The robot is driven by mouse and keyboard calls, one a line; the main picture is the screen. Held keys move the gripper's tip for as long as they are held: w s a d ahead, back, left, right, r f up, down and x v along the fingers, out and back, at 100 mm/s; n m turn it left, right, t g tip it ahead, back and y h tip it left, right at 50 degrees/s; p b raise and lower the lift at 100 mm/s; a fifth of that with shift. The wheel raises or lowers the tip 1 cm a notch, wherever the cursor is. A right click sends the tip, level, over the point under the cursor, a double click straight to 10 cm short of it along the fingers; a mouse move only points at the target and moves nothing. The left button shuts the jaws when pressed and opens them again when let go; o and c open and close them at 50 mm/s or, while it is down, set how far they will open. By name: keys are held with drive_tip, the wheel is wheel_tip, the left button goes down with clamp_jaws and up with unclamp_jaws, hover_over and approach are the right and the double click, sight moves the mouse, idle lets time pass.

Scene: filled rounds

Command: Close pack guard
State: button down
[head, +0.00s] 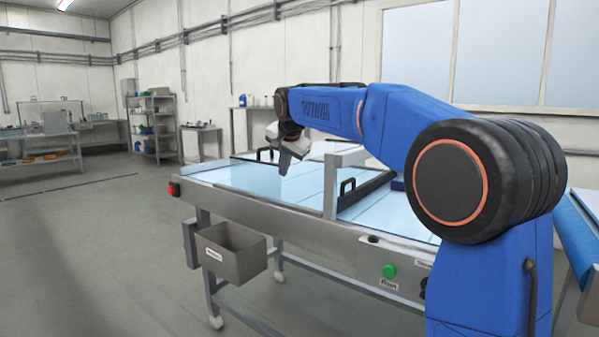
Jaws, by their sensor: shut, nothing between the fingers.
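A steel packing machine with a light-blue top (225,180) stands in front of me in the head view. Clear panels with dark edges are on it, and I cannot tell for sure which one is the pack guard. One black handle (347,187) shows right of a grey upright post (330,186). Another dark handle (264,154) shows farther back on the left. My gripper (284,168) is shut and empty, above the machine's top and left of the post. I cannot tell whether it touches a panel.
A grey bin (231,252) hangs on the machine's front. A green button (390,271) is on the front at right, and a red button (173,189) is at the left end. Shelves (155,125) and benches stand at the back wall. The floor at left is clear.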

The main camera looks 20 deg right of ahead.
sight(257, 165)
drive_tip(key=w+a, duration=0.4)
drive_tip(key=w, duration=0.1)
drive_tip(key=w+a, duration=0.2)
drive_tip(key=w, duration=0.1)
drive_tip(key=shift+w+a, duration=0.15)
drive_tip(key=shift+a, duration=0.05)
drive_tip(key=shift+w+a, duration=0.4)
drive_tip(key=shift+w, duration=0.05)
drive_tip(key=shift+w+r, duration=0.1)
drive_tip(key=shift+w, duration=0.05)
drive_tip(key=shift+a+r, duration=0.1)
